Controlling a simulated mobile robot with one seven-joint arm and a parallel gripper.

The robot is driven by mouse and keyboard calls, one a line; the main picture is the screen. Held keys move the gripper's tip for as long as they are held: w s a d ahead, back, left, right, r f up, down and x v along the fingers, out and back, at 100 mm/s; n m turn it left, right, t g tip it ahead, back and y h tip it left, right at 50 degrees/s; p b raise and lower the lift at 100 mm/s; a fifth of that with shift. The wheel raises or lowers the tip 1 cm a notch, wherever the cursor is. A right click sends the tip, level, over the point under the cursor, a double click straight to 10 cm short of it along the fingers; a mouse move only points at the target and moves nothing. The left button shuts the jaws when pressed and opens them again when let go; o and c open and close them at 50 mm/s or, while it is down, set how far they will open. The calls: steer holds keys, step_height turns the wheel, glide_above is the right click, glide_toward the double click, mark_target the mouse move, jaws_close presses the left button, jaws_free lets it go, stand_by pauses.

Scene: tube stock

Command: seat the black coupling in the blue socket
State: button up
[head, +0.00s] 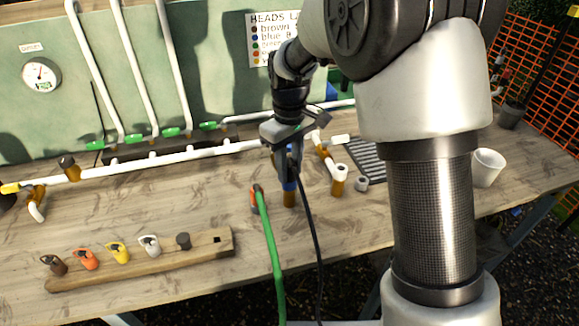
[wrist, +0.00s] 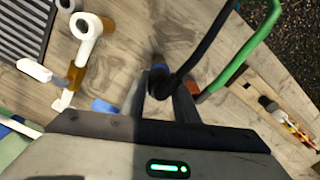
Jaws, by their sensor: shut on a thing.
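My gripper (head: 288,168) points down over the bench. In the wrist view its fingers (wrist: 165,95) are closed around the black coupling (wrist: 160,84), whose black hose loops away. The coupling is mostly hidden by the fingers in the head view. The blue socket (head: 290,185) is a blue collar on a brass post, directly below the fingertips. In the wrist view a little blue (wrist: 158,66) shows just beyond the fingertips. I cannot tell whether the coupling touches the socket or is inside it.
A green hose (head: 268,240) with an orange end (head: 256,192) stands close to the left of the gripper. A wooden rack (head: 140,265) holds several coloured pieces at front left. White pipe fittings (head: 340,172), a grey grate (head: 367,158) and a white cup (head: 487,167) lie to the right.

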steer(key=shift+f, duration=0.1)
steer(key=o, duration=1.1)
steer(key=shift+o, duration=0.2)
step_height(320, 180, up, 17)
steer(key=p, duration=0.2)
steer(key=s+d+r+m+t+p, duration=0.3)
steer(key=s+d+r+m+p, duration=0.2)
steer(key=s+d+r, duration=0.6)
steer(key=s+d+f+m+t+p, duration=0.2)
steer(key=s+d+m, duration=0.1)
steer(key=s, duration=0.9)
steer(key=shift+d+m+t+p, duration=0.2)
steer(key=shift+m+t+p, duration=0.1)
steer(key=shift+p, duration=0.1)
